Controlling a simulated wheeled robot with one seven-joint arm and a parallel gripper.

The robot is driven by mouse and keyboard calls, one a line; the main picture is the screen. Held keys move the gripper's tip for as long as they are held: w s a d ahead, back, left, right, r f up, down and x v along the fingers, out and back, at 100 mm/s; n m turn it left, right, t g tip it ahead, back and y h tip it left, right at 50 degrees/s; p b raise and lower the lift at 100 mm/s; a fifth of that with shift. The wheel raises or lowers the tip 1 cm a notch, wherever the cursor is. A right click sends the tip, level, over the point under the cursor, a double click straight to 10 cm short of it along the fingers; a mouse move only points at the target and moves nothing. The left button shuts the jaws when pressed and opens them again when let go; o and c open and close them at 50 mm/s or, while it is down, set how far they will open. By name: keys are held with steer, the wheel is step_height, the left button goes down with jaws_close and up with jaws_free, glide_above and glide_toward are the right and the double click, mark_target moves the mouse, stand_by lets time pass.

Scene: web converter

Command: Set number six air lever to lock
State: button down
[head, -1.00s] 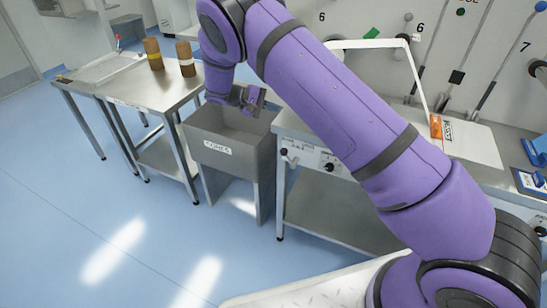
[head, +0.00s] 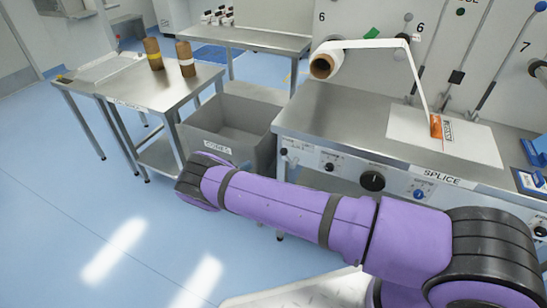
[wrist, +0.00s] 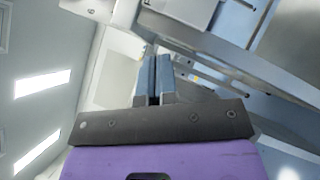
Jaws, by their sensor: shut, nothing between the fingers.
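In the head view, levers stand on the pale machine panel behind the splice table. A grey-knobbed lever (head: 408,17) stands between two number 6 labels. A green-knobbed lever (head: 460,12) is to the right of the second 6, and a blue-knobbed lever (head: 541,7) is by the 7. I cannot tell which one is the air lever, and no lock marking is readable. My gripper (wrist: 155,78) shows in the wrist view with its two grey fingers together, empty and touching nothing visible. It is out of sight in the head view, where my purple arm lies low across the front.
A grey cores bin (head: 190,142) and a steel table (head: 135,90) with two brown cores stand left. Blue floor (head: 70,220) is open at front left.

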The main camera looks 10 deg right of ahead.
steer(key=shift+s+a+f+n+t, duration=0.2)
steer(key=shift+f+t, duration=0.15)
steer(key=shift+f, duration=0.25)
steer(key=shift+s+a+f+n+t, duration=0.2)
steer(key=shift+s+f+t, duration=0.1)
steer(key=shift+f, duration=0.25)
steer(key=shift+s+a+f+n+t, duration=0.1)
steer(key=shift+s+a+f+t, duration=0.1)
steer(key=shift+f+t, duration=0.3)
steer(key=s+r+x, duration=0.1)
steer(key=s+x, duration=0.1)
steer(key=x, duration=1)
steer(key=shift+s+d+r, duration=0.2)
steer(key=shift+d+r, duration=0.1)
steer(key=shift+d, duration=0.35)
steer(key=shift+r+g, duration=0.1)
steer(key=shift+g, duration=0.25)
